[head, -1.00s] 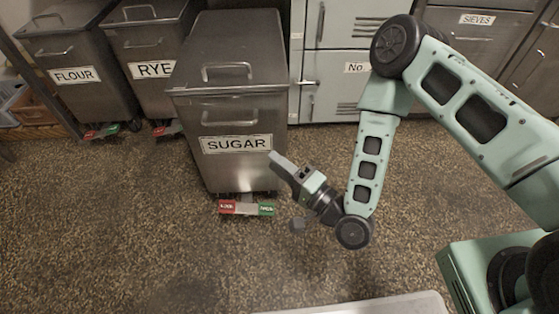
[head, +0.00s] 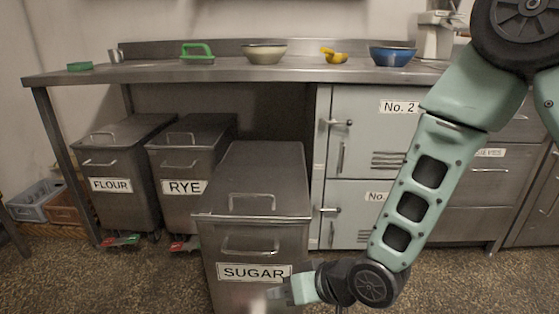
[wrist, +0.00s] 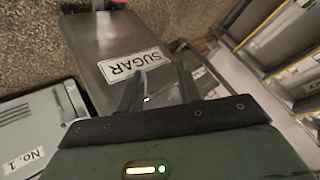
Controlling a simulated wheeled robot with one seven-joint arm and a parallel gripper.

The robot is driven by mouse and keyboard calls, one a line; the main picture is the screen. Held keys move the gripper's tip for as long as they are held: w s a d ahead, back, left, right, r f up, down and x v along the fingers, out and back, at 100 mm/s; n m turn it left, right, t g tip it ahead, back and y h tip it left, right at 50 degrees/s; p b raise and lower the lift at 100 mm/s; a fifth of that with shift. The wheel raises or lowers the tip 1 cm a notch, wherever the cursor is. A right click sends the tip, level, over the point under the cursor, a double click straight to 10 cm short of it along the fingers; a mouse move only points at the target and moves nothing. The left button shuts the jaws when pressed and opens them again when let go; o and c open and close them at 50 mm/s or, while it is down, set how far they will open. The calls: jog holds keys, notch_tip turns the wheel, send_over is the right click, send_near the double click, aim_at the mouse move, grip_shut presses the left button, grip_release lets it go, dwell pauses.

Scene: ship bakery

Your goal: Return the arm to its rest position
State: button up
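My green arm hangs down on the right of the head view, bent at a dark joint low in the picture. My gripper (head: 272,297) points left in front of the lower face of the SUGAR bin (head: 262,232). It looks pale and blurred there, and its fingertips are hard to make out. In the wrist view my gripper (wrist: 160,72) has its two fingers spread apart with nothing between them. The metal SUGAR bin (wrist: 104,38) shows beyond the fingers. Whether the fingers touch the bin cannot be told.
FLOUR (head: 122,160) and RYE (head: 190,160) bins stand under the steel counter (head: 150,75). Cabinet doors (head: 350,135) stand behind my arm. Bowls, including a blue bowl (head: 392,55), sit on the counter. Crates (head: 38,200) lie at far left. Speckled floor (head: 160,285) is open at front left.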

jog(key=s+d+r+n+g+h, duration=0.2)
jog(key=s+d+r+h, duration=0.2)
jog(key=s+d+r, duration=0.3)
jog(key=s+d+r+n+g+h, duration=0.1)
jog(key=s+d+r+g+h, duration=0.2)
jog(key=s+d+r, duration=0.5)
notch_tip(320, 180, up, 32)
jog(key=s+a+p, duration=0.1)
jog(key=a+p, duration=0.1)
jog(key=p, duration=3.1)
jog(key=shift+s+a+f+p, duration=0.15)
jog(key=shift+s+a+p, duration=0.05)
jog(key=shift+s+p, duration=0.2)
